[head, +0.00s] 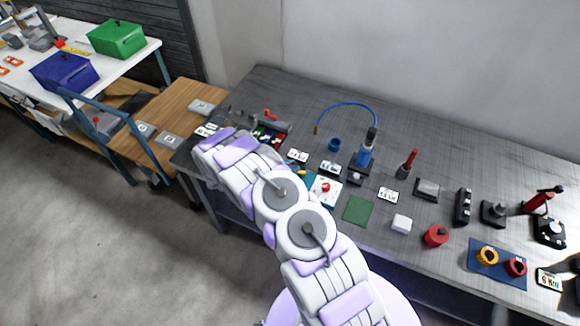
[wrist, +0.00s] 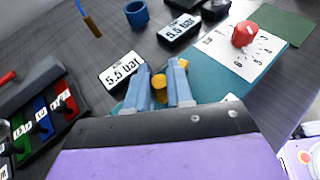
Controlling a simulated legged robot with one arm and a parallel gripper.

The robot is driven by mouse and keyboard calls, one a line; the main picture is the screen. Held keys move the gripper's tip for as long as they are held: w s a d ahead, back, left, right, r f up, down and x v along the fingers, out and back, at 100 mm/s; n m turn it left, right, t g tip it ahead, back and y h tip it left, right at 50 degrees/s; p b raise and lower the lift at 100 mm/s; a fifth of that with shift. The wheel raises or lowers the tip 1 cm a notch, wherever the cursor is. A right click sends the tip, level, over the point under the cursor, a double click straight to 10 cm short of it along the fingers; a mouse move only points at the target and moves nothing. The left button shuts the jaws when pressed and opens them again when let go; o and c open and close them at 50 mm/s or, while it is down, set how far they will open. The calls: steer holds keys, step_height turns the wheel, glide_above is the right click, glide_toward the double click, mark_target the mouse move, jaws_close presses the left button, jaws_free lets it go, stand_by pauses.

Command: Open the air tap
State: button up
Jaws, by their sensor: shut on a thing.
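In the wrist view my gripper (wrist: 161,74) has its two blue-grey fingers closed around a small yellow part (wrist: 159,88), which looks like the handle of the air tap. Some yellow also shows past the right fingertip. The tap's body is mostly hidden by the fingers. It stands over a teal plate (wrist: 216,86). In the head view my own arm covers the gripper and most of the tap.
Two "5.5 bar" labels (wrist: 120,72) (wrist: 180,28) stand close by. A red knob (wrist: 243,34) on a white card is to the right. A blue cup (wrist: 137,13) is behind; a rack of coloured blocks (wrist: 42,117) is left. A green mat (head: 358,210) is clear.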

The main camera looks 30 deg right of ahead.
jaws_close()
steer(key=shift+w, duration=0.1)
steer(key=shift+w+d+m+g, duration=0.2)
steer(key=shift+w+m+g, duration=0.1)
steer(key=shift+m+g, duration=0.65)
steer(key=shift+w+d+m+g+y, duration=0.15)
steer(key=shift+m+g+y, duration=0.05)
steer(key=shift+m+g, duration=0.5)
steer(key=shift+w+d+m+g+y, duration=0.1)
steer(key=shift+d+m+g+y, duration=0.1)
steer(key=shift+m+g, duration=0.4)
steer(key=o, duration=0.7)
jaws_free()
steer(key=shift+d, duration=0.15)
steer(key=shift+c, duration=0.2)
